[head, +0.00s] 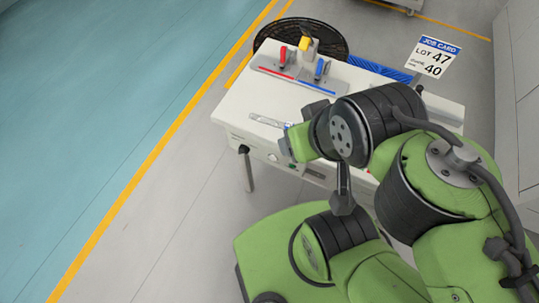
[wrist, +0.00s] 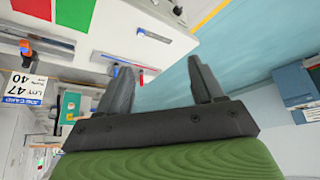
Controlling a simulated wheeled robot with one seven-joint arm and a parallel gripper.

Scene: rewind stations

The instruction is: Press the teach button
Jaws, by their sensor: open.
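The white rewind station (head: 240,105) stands ahead in the head view, with its front panel facing me. A small round greenish control (head: 273,157) and a dark knob (head: 243,149) show on that front. No label is readable, so I cannot tell which control is the teach button; my arm hides part of the front. My gripper (wrist: 158,64) is open and empty in the wrist view, its dark fingers apart. In the head view my wrist is over the station's front edge, and the fingers are mostly hidden. The wrist view also shows the white station (wrist: 125,22).
A job card (head: 433,56) reads LOT 47 and 40. A dark round mesh (head: 335,40) lies behind. Floor at left, past the yellow line (head: 150,174), is clear.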

